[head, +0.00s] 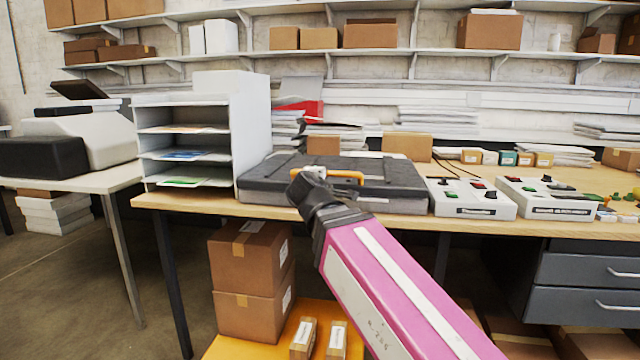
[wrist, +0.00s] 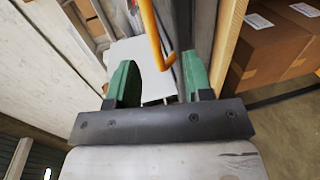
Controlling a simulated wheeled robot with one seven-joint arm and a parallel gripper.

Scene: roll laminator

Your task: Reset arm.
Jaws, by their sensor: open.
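The laminator (head: 400,178) is a flat dark grey machine on the wooden table. An orange handle (head: 340,176) shows at its front, just behind the end of my arm. In the wrist view my gripper (wrist: 158,62) has its two green fingers apart. The orange handle (wrist: 152,35) passes beyond and between the fingertips in that picture; I cannot tell whether it touches them. Nothing is clearly held. In the head view the fingers are hidden behind the dark wrist end of my pink arm.
A white paper sorter (head: 250,130) stands left of the laminator. Two control boxes (head: 470,198) (head: 545,198) with switches stand right of it. Stacked cardboard boxes (head: 250,258) sit below the table's front edge. Dark drawers (head: 590,268) are at the lower right.

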